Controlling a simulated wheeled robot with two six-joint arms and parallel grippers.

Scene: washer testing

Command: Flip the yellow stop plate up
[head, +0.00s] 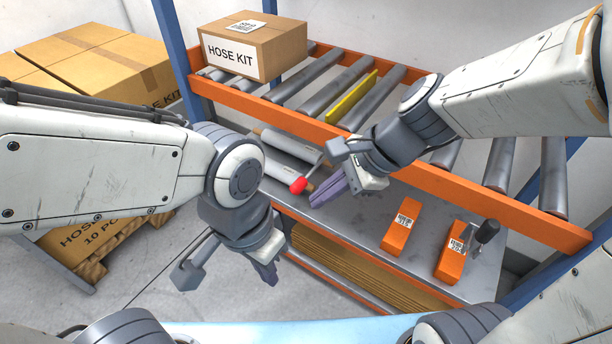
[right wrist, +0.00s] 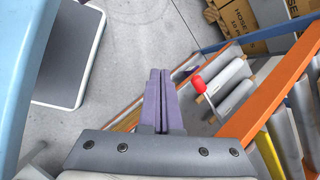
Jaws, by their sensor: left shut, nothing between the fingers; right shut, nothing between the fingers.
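The yellow stop plate (head: 352,98) shows as a long narrow strip between two rollers of the conveyor; its lower edge is hidden. Part of it also shows in the right wrist view (right wrist: 268,152). A lever with a red knob (head: 298,185) sticks out below the orange front rail, its knob toward me; the knob also shows in the right wrist view (right wrist: 199,84). My right gripper (head: 328,191) is shut and empty, just right of the red knob, apart from it in the wrist view. My left gripper (head: 267,272) is shut and empty, lower left, away from the lever.
A hose kit box (head: 257,47) stands on the left end of the rollers. Below the orange rail (head: 440,183), a grey shelf (head: 372,236) carries two orange blocks with labels (head: 401,226) (head: 453,250) and a black-handled tool (head: 487,231). More cartons (head: 100,62) stand at left.

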